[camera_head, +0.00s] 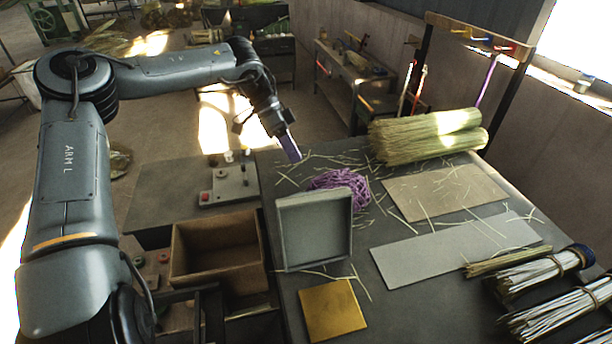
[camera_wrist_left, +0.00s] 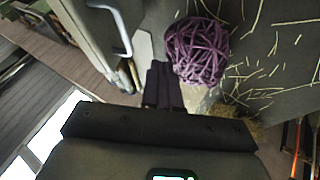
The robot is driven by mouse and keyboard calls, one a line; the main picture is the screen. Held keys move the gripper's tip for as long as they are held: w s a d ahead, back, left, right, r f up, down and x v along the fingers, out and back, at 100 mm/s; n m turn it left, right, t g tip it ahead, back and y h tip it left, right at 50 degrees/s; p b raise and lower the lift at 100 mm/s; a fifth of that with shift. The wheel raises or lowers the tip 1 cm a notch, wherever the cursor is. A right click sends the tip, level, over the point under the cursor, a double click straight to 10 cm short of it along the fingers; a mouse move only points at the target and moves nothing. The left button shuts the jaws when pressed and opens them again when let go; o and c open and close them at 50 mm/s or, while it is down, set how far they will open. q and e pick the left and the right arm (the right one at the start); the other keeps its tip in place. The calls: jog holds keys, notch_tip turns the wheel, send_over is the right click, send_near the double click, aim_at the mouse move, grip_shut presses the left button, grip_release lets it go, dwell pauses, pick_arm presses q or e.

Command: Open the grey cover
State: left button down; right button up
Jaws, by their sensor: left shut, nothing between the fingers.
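The grey cover (camera_head: 314,232) is a square, shallow panel with a raised rim. In the head view it looks tilted up at the left part of the work table. In the left wrist view a grey panel (camera_wrist_left: 84,22) with a pale bar handle (camera_wrist_left: 119,28) shows at upper left, apparently the same cover. My left gripper (camera_head: 292,152) is above the table's far left edge, beyond the cover and apart from it. Its dark fingers (camera_wrist_left: 163,88) are together and empty. My right gripper is in neither view.
A purple ball of strands (camera_head: 340,186) lies right behind the cover, near my left fingers. Straw bundles (camera_head: 428,136), flat plates (camera_head: 450,252) and a yellow plate (camera_head: 332,310) lie on the table. An open brown box (camera_head: 218,248) stands left of the cover.

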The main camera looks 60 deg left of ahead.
pick_arm(q)
jog(key=d+f+p, duration=0.2)
jog(key=d+f, duration=0.1)
jog(key=d, duration=0.3)
jog(key=shift+d+f+p, duration=0.3)
jog(key=shift+d+f, duration=0.1)
jog(key=shift+w, duration=0.1)
jog(key=shift+r, duration=0.1)
jog(key=d, duration=0.1)
jog(key=d+r+y+p, duration=0.1)
jog(key=d+r, duration=0.1)
jog(key=shift+s+d+m+y+p, duration=0.15)
jog(key=shift+s+m+y+p, duration=0.15)
jog(key=shift+s+y+p, duration=0.1)
jog(key=shift+d+r+y, duration=0.1)
jog(key=shift+d+y, duration=0.15)
jog(key=shift+y, duration=0.05)
